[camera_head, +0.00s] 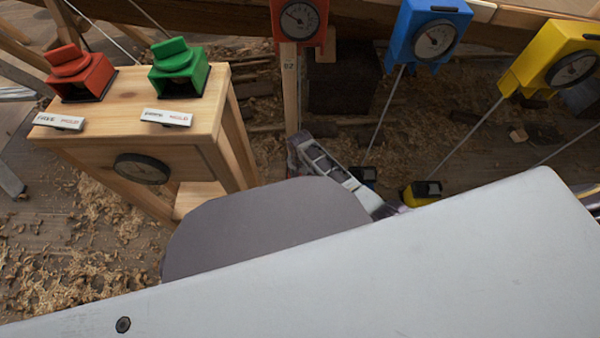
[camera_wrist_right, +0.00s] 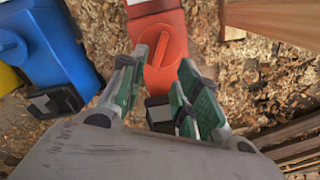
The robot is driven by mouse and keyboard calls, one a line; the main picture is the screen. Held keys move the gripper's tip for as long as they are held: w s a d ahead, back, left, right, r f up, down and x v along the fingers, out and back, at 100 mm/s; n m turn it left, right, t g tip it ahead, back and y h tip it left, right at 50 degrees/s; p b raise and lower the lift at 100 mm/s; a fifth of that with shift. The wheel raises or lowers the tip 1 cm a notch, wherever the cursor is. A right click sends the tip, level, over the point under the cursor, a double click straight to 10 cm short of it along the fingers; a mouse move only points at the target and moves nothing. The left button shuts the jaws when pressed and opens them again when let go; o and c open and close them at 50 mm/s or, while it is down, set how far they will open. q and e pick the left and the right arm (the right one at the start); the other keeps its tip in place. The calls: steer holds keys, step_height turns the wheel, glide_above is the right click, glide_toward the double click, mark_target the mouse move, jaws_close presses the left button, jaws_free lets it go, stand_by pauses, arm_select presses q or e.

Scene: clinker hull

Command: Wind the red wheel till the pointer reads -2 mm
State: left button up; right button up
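The red wheel (camera_wrist_right: 161,46) is a round knob with a raised bar on a red housing, in the right wrist view. My right gripper (camera_wrist_right: 164,74) is open, its green-padded fingers on either side of the red housing near the wheel. I cannot tell whether they touch it. In the head view, the red box with its round dial (camera_head: 299,19) is at the top middle; the pointer leans to the upper left, but the scale is too small to read. The red wheel is not visible there, and my grey arm covers the lower middle. My left gripper is not in view.
Blue (camera_head: 433,38) and yellow (camera_head: 560,60) dial boxes stand to the right. A blue housing (camera_wrist_right: 48,45) is beside the red one in the wrist view. A wooden stand (camera_head: 140,150) at left carries red (camera_head: 80,73) and green (camera_head: 178,68) blocks. Shavings cover the floor.

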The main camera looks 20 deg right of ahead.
steer(key=shift+r, duration=1.2)
steer(key=w+a+r+n+t, duration=0.1)
steer(key=w+r+n, duration=0.1)
steer(key=n, duration=0.6)
steer(key=w+a+r+n, duration=0.1)
steer(key=a+r+n, duration=0.1)
steer(key=n, duration=0.7)
steer(key=s+d+n, duration=0.1)
steer(key=n, duration=0.5)
steer(key=s+d+f+n, duration=0.1)
steer(key=n, duration=0.5)
steer(key=s+d+n+g, duration=0.1)
steer(key=n, duration=0.6)
steer(key=shift+f, duration=0.2)
steer(key=shift+f, duration=0.1)
